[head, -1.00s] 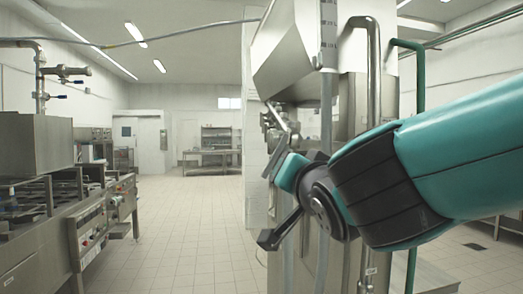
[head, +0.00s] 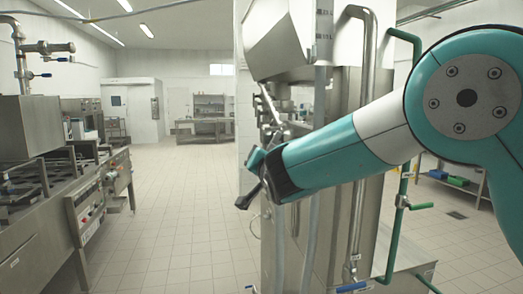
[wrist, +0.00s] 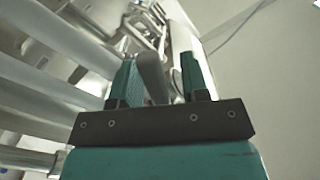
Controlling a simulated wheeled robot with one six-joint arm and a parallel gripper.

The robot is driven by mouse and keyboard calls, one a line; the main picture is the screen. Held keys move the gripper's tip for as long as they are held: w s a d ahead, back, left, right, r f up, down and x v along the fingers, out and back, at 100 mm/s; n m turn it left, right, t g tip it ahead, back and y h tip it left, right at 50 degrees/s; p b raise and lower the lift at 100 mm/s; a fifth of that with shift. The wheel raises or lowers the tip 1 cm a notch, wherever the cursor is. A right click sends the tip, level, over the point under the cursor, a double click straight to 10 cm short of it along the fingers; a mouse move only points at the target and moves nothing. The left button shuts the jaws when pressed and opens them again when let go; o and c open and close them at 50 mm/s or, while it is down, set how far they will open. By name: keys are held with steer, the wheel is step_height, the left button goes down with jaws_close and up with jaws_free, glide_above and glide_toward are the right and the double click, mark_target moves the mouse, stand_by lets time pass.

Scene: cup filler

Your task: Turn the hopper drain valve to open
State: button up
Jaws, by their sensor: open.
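The steel hopper (head: 285,42) hangs on the filling machine at the upper middle of the head view. Metal fittings (head: 268,108) show below it, but I cannot pick out the drain valve for sure there. My gripper (wrist: 160,66) is open in the wrist view, with a teal finger on each side. A grey rounded bar (wrist: 152,78), perhaps the valve's handle, shows between the fingers. I cannot tell whether it touches them. In the head view my wrist is beside the machine's left face, and the fingertips are not clear.
A vertical steel pipe (head: 362,150) and a green pipe (head: 404,180) with a green-handled valve run down the machine's right side. A stove-like counter (head: 75,205) stands at left. The tiled floor (head: 180,190) between is clear. Several pale tubes (wrist: 45,80) are left of my gripper.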

steer(key=shift+w, duration=0.25)
jaws_close()
steer(key=shift+a+f, duration=0.1)
steer(key=shift+s+a+r+m+b, duration=0.1)
steer(key=shift+a+r+m+b, duration=0.35)
steer(key=shift+m+b, duration=1.25)
steer(key=shift+s+a+r+m+b, duration=0.1)
steer(key=shift+a+r+m+b, duration=0.4)
steer(key=shift+b, duration=2.35)
